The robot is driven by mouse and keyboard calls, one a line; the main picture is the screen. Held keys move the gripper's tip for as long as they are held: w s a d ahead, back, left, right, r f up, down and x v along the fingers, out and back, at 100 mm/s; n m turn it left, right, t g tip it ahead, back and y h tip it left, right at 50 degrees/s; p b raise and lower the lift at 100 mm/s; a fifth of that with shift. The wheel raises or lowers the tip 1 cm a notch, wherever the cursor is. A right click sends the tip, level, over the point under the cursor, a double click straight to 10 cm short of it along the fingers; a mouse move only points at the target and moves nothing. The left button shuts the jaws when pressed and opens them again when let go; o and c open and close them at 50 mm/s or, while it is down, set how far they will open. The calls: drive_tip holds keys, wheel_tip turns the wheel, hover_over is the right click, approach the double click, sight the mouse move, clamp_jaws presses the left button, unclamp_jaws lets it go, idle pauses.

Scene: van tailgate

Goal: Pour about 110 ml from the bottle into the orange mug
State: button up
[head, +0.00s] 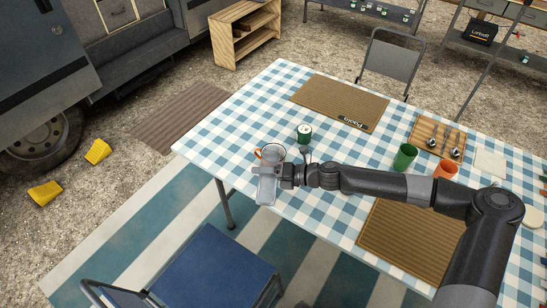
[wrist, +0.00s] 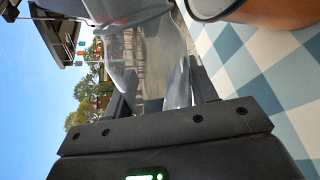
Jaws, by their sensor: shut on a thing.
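The clear bottle (head: 266,190) is held by my gripper (head: 280,176) near the table's front left edge. In the wrist view the see-through bottle (wrist: 150,50) lies between my two fingers (wrist: 152,90), which are shut on it. I cannot tell how far it is tilted or how much liquid it holds. The mug with an orange rim and handle (head: 271,148) stands just behind the bottle, partly hidden by it. In the wrist view the mug's orange side (wrist: 270,12) is close at the top right. I cannot see its inside clearly.
A dark green can (head: 304,133) stands right of the mug on the checked tablecloth (head: 237,130). A green cup (head: 404,157) and an orange cup (head: 445,169) stand further right, by a cutlery tray (head: 424,131). A blue chair (head: 215,265) is in front.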

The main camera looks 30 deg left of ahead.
drive_tip(key=shift+w+a+f+n+t+y+b, duration=0.1)
drive_tip(key=shift+f+n+t+y+b, duration=0.1)
drive_tip(key=shift+n, duration=0.3)
drive_tip(key=shift+w+f+n+t+y+b, duration=0.1)
drive_tip(key=shift+f+n+y, duration=0.1)
drive_tip(key=shift+n, duration=0.3)
drive_tip(key=n, duration=0.1)
drive_tip(key=r+n, duration=0.1)
drive_tip(key=shift+w+a+r+n+t+y+b, duration=0.15)
drive_tip(key=shift+w+r+n+t+y+b, duration=0.15)
drive_tip(key=shift+n+y+b, duration=0.1)
drive_tip(key=n, duration=0.2)
drive_tip(key=s+n, duration=0.1)
drive_tip(key=shift+d+r+y+b, duration=0.3)
drive_tip(key=shift+r+y+b, duration=0.05)
drive_tip(key=shift+r+y, duration=0.05)
drive_tip(key=shift+s+d+n+t+y+b, duration=0.1)
drive_tip(key=shift+s+n+t+y+b, duration=0.15)
drive_tip(key=shift+n, duration=0.7)
drive_tip(key=shift+s+d+n+t+y+b, duration=0.1)
drive_tip(key=shift+n+y+b, duration=0.2)
drive_tip(key=shift+n, duration=0.65)
drive_tip(key=shift+w, duration=0.1)
